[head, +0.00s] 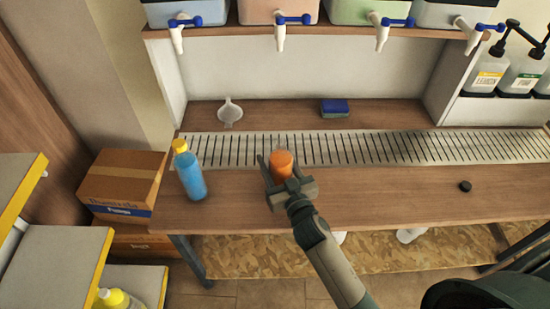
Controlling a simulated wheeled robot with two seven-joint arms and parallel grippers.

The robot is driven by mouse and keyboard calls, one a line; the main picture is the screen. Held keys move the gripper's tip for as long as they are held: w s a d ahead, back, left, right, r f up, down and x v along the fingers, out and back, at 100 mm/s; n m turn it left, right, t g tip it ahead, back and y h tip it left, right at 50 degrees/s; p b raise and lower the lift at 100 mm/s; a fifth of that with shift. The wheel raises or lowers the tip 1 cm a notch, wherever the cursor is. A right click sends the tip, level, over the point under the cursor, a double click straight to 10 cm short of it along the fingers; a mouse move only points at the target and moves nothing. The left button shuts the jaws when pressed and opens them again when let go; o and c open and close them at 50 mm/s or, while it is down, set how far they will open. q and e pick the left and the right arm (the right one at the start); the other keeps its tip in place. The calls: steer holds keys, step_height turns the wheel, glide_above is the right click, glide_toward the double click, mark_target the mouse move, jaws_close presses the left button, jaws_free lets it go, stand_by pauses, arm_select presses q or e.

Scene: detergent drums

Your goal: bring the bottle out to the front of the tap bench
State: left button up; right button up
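An orange bottle (281,160) stands near the front edge of the drip grating, in the middle of the tap bench (400,190). Its lower part is hidden by my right gripper (279,168), whose arm comes in from the lower right. The fingers are apart, one on each side of the orange bottle; whether they touch it I cannot tell. A blue bottle (191,180) with a yellow cap stands upright at the bench's left front, clear of the gripper. My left gripper is not in view.
White taps (280,35) hang from drums on the shelf above. A white funnel (230,112) and a blue sponge (334,108) lie behind the grating (400,148). A black cap (465,186) lies at right. Cardboard boxes (122,180) stand left. The bench front between gripper and cap is clear.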

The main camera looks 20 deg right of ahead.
stand_by(0.4)
steer(key=o, duration=1.6)
steer(key=shift+o, duration=0.2)
steer(key=shift+s, duration=0.1)
